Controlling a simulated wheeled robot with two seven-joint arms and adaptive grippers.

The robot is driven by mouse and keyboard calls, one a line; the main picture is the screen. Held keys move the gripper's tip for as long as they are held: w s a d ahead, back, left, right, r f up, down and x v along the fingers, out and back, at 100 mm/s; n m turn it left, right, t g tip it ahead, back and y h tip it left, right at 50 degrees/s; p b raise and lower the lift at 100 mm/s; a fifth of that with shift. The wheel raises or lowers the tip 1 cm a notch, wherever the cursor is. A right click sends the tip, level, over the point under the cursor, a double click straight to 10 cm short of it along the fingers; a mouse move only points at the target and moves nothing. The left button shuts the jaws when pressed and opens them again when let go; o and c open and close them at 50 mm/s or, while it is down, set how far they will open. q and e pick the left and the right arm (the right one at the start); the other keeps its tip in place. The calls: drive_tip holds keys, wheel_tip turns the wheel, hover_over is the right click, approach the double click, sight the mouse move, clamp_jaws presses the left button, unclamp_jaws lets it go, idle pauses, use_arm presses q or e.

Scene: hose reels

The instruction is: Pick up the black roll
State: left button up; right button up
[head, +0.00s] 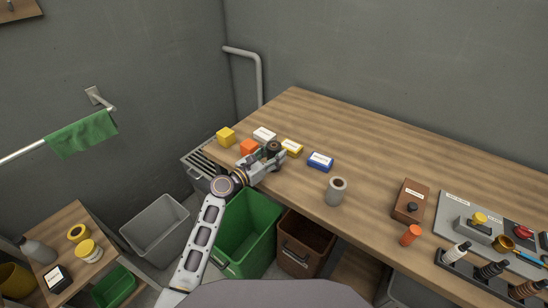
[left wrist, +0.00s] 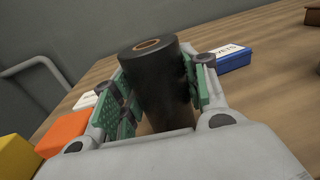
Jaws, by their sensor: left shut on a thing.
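The black roll (left wrist: 158,80) stands nearly upright between the green-padded fingers of my left gripper (left wrist: 160,100) in the left wrist view. Both pads press against its sides, and its tan core shows on top. In the head view the black roll (head: 274,147) shows only in part, at the tip of my left gripper (head: 268,154), over the left end of the wooden table (head: 400,160). Whether its bottom touches the table is hidden. My right gripper is not in view.
Close by are a yellow block (head: 226,135), an orange block (head: 249,146), a white box (head: 264,134), a yellow box (head: 292,148) and a blue box (head: 320,161). A grey roll (head: 336,191) stands to the right. A green bin (head: 247,226) is below the table's front edge.

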use_arm(q)
drive_tip(key=shift+c, duration=0.8)
drive_tip(key=shift+r+p, duration=0.3)
drive_tip(key=shift+r, duration=0.55)
wheel_tip(320, 180, up, 7)
drive_tip(key=shift+p, duration=0.9)
drive_tip(key=shift+r, duration=0.7)
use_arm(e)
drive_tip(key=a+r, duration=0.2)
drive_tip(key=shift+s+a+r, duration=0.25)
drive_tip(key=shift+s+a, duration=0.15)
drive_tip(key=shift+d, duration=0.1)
